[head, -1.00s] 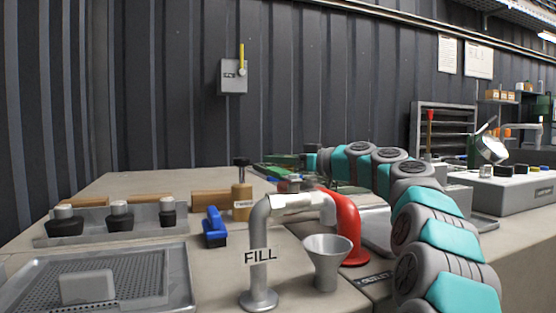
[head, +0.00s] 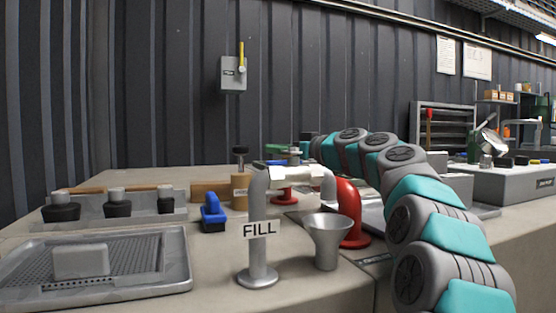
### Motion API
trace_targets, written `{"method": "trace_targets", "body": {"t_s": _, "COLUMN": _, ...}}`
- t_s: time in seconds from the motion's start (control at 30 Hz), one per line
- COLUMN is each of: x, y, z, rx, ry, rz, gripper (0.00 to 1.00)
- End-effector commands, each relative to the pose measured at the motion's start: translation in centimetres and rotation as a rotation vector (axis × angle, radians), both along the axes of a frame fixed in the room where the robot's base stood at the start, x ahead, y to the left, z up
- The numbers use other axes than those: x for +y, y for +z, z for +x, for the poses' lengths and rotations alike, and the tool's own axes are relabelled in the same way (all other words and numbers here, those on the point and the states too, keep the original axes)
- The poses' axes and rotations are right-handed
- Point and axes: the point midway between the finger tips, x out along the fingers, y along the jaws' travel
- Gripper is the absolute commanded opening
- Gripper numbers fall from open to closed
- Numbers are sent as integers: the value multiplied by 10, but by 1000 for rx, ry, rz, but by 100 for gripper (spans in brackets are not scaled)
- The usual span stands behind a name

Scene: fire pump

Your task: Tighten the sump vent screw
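I cannot single out a screw labelled as the sump vent. One candidate is a brass post with a black knob (head: 240,165), standing upright behind the blue part. Another is a silver-topped fitting on a red base (head: 285,192), behind the white pipe elbow and partly hidden by it. My arm comes up from the lower right and arches over to the left. Its far end (head: 316,148) is behind and right of that fitting. My gripper's fingers cannot be made out there, and I cannot tell whether it touches anything.
A grey FILL pipe (head: 257,230), a metal funnel (head: 327,238) and a red pipe (head: 350,215) stand in front. A blue part (head: 212,214), black-based knobs (head: 117,204) and a perforated tray (head: 125,260) are at left. A grey switch box (head: 233,73) hangs on the wall.

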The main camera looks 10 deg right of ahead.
Motion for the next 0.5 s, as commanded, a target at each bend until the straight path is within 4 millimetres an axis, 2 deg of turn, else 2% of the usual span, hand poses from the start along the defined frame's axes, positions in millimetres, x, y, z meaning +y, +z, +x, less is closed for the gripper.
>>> {"method": "trace_targets", "body": {"t_s": 0.43, "x": -1, "y": -1, "z": 1, "rx": 0, "ry": -41, "rz": -1, "gripper": 0}}
{"method": "trace_targets", "body": {"t_s": 0.47, "x": -1, "y": -1, "z": 1, "rx": 1, "ry": -41, "rz": -1, "gripper": 44}}
{"method": "trace_targets", "body": {"t_s": 0.5, "x": -1, "y": -1, "z": 1, "rx": 0, "ry": -41, "rz": -1, "gripper": 48}}
